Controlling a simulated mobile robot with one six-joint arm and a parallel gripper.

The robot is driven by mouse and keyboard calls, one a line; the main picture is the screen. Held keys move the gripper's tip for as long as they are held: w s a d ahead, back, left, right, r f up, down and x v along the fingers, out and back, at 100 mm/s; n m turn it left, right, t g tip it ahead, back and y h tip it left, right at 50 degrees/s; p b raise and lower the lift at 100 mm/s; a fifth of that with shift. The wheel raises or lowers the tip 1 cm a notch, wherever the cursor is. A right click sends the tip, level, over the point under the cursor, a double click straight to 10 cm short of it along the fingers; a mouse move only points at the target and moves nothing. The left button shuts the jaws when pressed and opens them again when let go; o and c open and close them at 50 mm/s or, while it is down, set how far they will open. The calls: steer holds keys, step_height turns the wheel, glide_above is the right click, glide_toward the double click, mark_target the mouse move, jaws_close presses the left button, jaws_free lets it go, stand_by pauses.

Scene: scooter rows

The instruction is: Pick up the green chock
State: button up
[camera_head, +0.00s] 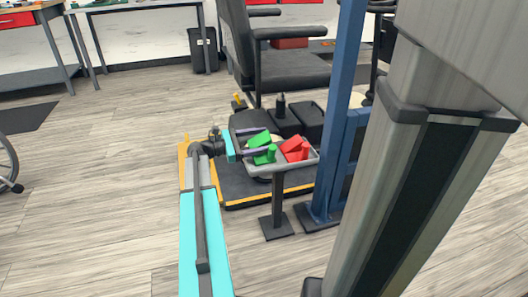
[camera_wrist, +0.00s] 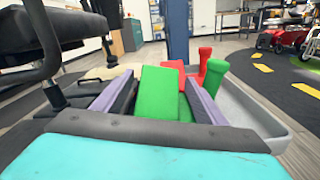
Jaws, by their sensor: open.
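The green chock (camera_head: 259,138) lies in a grey tray (camera_head: 310,161) on a post, with a sloped block and an upright green peg. My gripper (camera_head: 263,141) reaches over the tray from the left, its fingers either side of the green block. In the wrist view the open gripper (camera_wrist: 158,82) has the green chock (camera_wrist: 157,95) between its fingers. The green peg stands outside the right finger. I cannot tell whether either finger touches the chock.
A red chock (camera_head: 292,144) lies beside the green one in the tray, to its right. A blue post (camera_head: 342,100) stands close on the right. A black chair (camera_head: 290,72) is behind. Open floor lies to the left.

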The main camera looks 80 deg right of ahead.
steer(key=shift+s+d, duration=0.1)
steer(key=shift+s, duration=0.1)
steer(key=shift+c, duration=0.2)
steer(key=shift+r, duration=0.1)
steer(key=c, duration=1.5)
steer(key=shift+r, duration=0.1)
step_height(320, 180, up, 28)
steer(key=p, duration=1.2)
steer(key=shift+f, duration=0.2)
